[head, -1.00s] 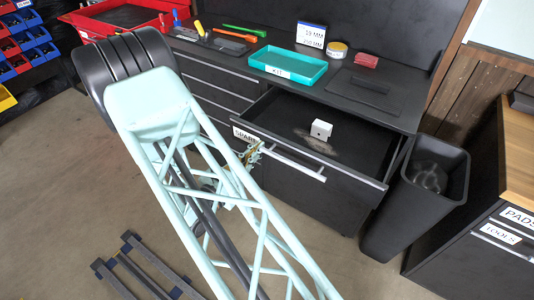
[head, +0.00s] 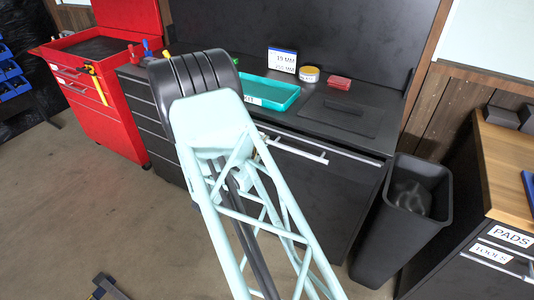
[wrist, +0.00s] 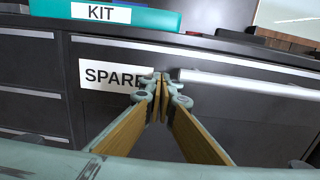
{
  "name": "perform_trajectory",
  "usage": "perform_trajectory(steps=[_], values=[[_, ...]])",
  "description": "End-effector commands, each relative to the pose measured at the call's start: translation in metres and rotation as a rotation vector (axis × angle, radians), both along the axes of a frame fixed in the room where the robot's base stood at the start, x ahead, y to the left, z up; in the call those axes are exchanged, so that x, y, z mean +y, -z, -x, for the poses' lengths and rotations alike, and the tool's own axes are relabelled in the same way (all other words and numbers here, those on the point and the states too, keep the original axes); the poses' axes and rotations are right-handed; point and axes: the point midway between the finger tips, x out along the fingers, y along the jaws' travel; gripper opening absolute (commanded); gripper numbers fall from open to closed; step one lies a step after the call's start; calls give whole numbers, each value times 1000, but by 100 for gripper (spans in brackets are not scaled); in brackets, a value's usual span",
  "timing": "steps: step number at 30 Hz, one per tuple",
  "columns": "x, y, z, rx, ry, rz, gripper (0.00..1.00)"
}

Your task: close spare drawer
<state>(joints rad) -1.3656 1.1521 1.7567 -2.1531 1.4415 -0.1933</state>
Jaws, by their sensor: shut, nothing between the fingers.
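The spare drawer's dark front (head: 330,160) sits flush under the worktop in the head view, with its bar handle (head: 295,148) across it. In the wrist view the drawer front (wrist: 215,115) fills the middle, with the "SPARE" label (wrist: 105,76) left of the handle (wrist: 250,84). The drawer's inside is hidden. My gripper (wrist: 160,82) is shut and empty, its tips against or very close to the front between label and handle. I cannot tell whether they touch. In the head view my arm mostly hides the gripper.
A teal KIT tray (head: 272,94), a tape roll (head: 309,75) and a red block (head: 339,83) rest on the worktop. A black bin (head: 400,215) stands right of the cabinet, close to a wood-topped unit (head: 510,165).

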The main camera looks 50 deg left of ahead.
Motion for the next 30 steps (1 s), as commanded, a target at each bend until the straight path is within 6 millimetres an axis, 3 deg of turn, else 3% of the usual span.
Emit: perform_trajectory(steps=[3, 9, 30], values=[[8, 1, -16, -1, -2, -1, 0], [15, 1, -29, 1, -3, 1, 0], [14, -1, -29, -1, -3, -1, 0]])
